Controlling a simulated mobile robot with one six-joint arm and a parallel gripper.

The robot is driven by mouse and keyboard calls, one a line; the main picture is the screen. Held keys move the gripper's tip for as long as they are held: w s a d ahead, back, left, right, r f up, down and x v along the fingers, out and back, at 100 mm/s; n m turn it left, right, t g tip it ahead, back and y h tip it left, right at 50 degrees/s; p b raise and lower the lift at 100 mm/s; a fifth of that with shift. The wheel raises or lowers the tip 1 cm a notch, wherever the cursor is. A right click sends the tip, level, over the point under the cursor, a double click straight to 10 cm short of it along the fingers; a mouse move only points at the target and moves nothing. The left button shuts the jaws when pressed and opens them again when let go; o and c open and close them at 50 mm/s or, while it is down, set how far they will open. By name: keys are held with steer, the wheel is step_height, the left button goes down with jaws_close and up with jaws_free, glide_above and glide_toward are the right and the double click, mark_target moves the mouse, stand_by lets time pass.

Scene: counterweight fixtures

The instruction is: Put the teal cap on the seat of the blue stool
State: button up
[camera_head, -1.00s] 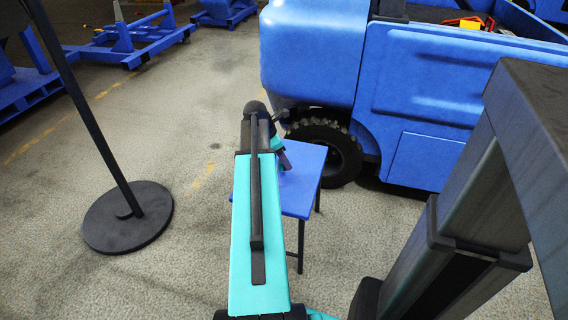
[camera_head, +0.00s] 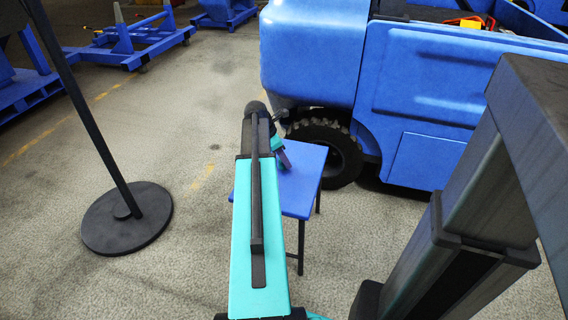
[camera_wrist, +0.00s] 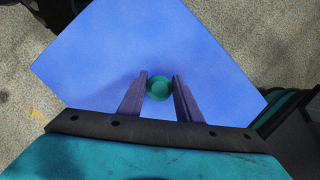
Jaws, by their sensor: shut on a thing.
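The teal cap (camera_wrist: 159,89) is a small round piece between my gripper's two fingertips in the wrist view. My gripper (camera_wrist: 160,80) is shut on it, with a finger on each side. The blue stool's flat seat (camera_wrist: 150,40) lies beneath the cap and fills most of the wrist view. I cannot tell whether the cap touches the seat. In the head view the blue stool (camera_head: 308,165) stands beyond my arm, and my gripper (camera_head: 286,166) is over its seat. The cap is not visible there.
A large blue vehicle with a black tyre (camera_head: 330,152) stands just behind the stool. A black pole on a round base (camera_head: 127,218) stands to the left. Blue wheeled frames (camera_head: 128,50) are at the back left. The floor between the pole and the stool is clear.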

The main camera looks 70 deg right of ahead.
steer(key=shift+f, duration=0.75)
steer(key=shift+f, duration=0.1)
steer(key=o, duration=0.7)
steer(key=p+v, duration=0.2)
steer(key=v, duration=1)
steer(key=shift+p, duration=0.4)
